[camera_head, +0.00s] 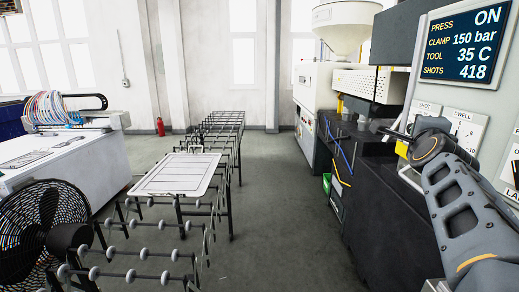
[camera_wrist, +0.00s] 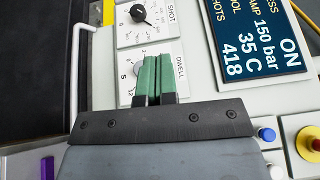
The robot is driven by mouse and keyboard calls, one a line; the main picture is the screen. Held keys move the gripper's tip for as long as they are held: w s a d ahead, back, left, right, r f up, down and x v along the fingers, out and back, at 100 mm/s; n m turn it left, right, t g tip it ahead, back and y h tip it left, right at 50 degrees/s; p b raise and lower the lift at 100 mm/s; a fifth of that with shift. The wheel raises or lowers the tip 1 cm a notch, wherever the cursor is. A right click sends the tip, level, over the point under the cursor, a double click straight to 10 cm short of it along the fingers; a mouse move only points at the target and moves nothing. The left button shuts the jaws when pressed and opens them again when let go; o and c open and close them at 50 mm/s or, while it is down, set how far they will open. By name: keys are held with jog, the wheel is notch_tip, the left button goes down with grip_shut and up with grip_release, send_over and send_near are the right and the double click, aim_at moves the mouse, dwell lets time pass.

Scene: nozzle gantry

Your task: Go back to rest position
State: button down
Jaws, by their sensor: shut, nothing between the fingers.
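My gripper (camera_wrist: 154,80) shows in the wrist view with its two green fingers pressed together and nothing between them. It is in front of the DWELL dial plate (camera_wrist: 183,62) and hides most of that knob. I cannot tell whether the fingertips touch it. In the head view my arm reaches in from the lower right to the press control panel, and the fingers cannot be made out clearly there. The SHOT dial (camera_wrist: 140,13) is above the gripper in the wrist view. The display (camera_head: 462,42) reads PRESS ON, CLAMP 150 bar, TOOL 35 C, SHOTS 418.
A blue button (camera_wrist: 266,134) and a red button (camera_wrist: 313,144) are right of my gripper. The dark press body (camera_head: 385,215) stands beside my arm. A roller conveyor (camera_head: 143,253) bears a white panel (camera_head: 178,174). A fan (camera_head: 38,235) is lower left. The floor between is clear.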

jog(key=a+f+n+g+y, duration=0.3)
jog(key=a+f+n+y, duration=0.35)
jog(key=f, duration=0.65)
jog(key=s+a+f+n+g+y, duration=0.1)
jog(key=s+a+f+n+g, duration=0.3)
jog(key=s+a+f+n, duration=0.3)
jog(key=s+a+f+n+g+y, duration=0.1)
jog(key=s+a+f+n+g, duration=0.3)
jog(key=s+a+f+n, duration=0.4)
notch_tip(320, 180, down, 5)
jog(key=a+n, duration=0.2)
jog(key=shift+s+f+n+g+y, duration=0.15)
jog(key=shift+s+n+g+y, duration=0.1)
jog(key=shift+n+g+y, duration=0.15)
